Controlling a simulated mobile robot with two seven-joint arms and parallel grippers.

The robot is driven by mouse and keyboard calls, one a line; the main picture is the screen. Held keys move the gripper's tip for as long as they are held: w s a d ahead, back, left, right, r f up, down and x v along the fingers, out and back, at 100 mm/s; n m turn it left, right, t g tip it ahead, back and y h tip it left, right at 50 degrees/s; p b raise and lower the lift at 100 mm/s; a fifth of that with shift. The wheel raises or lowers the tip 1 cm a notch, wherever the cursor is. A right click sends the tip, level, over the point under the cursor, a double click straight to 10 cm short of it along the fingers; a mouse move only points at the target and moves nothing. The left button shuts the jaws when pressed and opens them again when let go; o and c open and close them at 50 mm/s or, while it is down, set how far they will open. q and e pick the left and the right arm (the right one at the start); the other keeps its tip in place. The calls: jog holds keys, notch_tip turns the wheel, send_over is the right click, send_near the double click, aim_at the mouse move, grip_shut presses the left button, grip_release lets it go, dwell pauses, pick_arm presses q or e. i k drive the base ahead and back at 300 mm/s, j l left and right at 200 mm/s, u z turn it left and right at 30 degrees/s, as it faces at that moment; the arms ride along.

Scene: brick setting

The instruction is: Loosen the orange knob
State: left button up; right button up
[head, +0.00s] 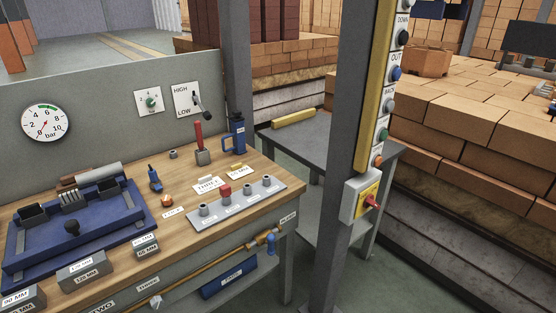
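A small orange knob (167,201) sits on the wooden workbench (230,228), right of the blue fixture and just behind a small white label. An orange round button (377,161) also shows low on the yellow strip of the grey post; I cannot tell from this view which of the two is meant. Neither of my grippers is in view.
A blue fixture (120,231) fills the bench's left side. A grey plate with several posts (240,207), a red-handled lever (199,140) and a blue bottle-like tool (238,133) stand right. The grey post (345,120) rises beside the bench; stacked bricks (470,120) lie beyond.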

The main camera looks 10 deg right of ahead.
aim_at(167, 200)
jog(key=l+u, duration=0.5)
jog(key=l, duration=0.8)
jog(key=k+u, duration=0.1)
jog(key=u, duration=1.15)
